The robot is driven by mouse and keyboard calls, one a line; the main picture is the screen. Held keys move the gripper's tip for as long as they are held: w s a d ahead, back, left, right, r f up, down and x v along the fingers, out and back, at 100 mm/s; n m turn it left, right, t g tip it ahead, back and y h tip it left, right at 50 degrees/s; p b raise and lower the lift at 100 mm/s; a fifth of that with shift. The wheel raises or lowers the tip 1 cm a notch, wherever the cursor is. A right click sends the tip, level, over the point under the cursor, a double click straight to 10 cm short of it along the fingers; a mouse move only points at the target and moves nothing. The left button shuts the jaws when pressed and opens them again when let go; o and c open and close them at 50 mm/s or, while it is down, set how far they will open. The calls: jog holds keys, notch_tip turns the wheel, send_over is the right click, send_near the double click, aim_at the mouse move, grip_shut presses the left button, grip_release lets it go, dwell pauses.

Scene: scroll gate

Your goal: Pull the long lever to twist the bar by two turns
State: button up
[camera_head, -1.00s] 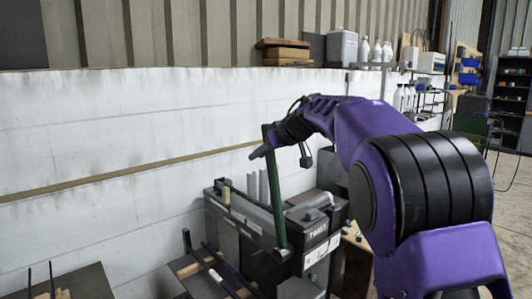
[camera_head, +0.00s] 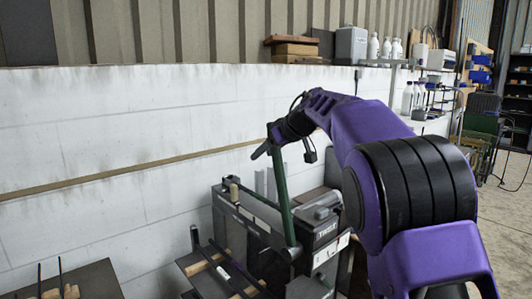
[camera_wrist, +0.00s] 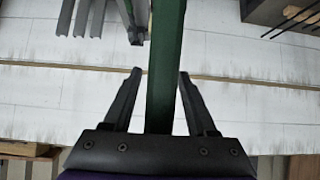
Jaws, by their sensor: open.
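The long green lever (camera_head: 281,195) stands nearly upright, tilted a little, on the grey machine marked TWIST (camera_head: 326,232). Its lower end meets a dark pivot on the machine's front. My gripper (camera_head: 264,150) is at the lever's upper end. In the wrist view, the lever (camera_wrist: 166,60) runs between the two open fingers of my gripper (camera_wrist: 160,75), with a gap on both sides. The lever hides part of the wall behind it. The bar to be twisted cannot be told apart clearly among the machine's parts.
A white block wall (camera_head: 100,130) with a wooden strip stands close behind the machine. A dark table (camera_head: 90,282) with upright rods is at lower left. Bottles (camera_head: 386,48) and boxes stand on shelves at the back. Open floor (camera_head: 505,215) lies at right.

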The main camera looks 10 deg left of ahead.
jog(key=v, duration=1.7)
jog(key=shift+d, duration=0.15)
jog(key=shift+s+r, duration=0.15)
